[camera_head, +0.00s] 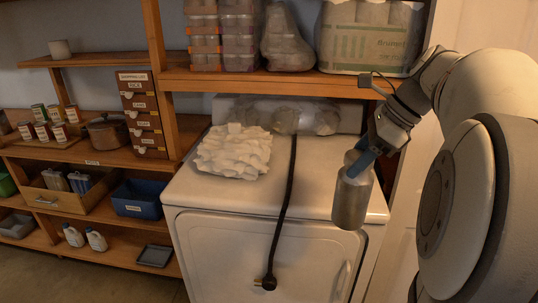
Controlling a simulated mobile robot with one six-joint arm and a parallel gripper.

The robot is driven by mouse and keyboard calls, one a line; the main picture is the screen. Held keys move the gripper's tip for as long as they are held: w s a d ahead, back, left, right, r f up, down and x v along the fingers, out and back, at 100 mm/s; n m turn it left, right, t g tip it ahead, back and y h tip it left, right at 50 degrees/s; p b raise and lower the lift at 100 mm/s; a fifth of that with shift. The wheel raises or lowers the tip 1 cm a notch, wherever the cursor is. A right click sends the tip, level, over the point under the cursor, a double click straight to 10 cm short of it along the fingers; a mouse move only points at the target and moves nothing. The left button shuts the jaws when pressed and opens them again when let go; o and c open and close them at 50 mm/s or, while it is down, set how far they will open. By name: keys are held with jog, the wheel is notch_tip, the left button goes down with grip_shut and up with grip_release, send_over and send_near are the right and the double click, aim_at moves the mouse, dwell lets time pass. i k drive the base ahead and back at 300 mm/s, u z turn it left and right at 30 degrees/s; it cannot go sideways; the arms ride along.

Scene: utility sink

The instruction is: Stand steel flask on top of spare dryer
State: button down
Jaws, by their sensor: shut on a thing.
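The steel flask (350,204) is a grey metal cylinder. My gripper (361,165) points down and is shut on the flask's upper part with its blue fingers. The flask hangs roughly upright with a slight tilt. The spare dryer (240,198) is a white machine with a flat top. In the picture the flask overlaps the right part of the dryer's front edge, and its base shows below the top's edge line. I cannot tell the gap between them. The fingers hide part of the flask's neck.
A crumpled white pile (234,152) lies on the dryer's left half. A black cord (285,205) runs over the middle and down the front. A wooden shelf (270,83) with packages hangs above the back. Bare top lies between cord and flask. Stocked shelving (95,157) stands left.

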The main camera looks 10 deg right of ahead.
aim_at(313, 188)
jog(key=i, duration=0.85)
jog(key=z, duration=0.05)
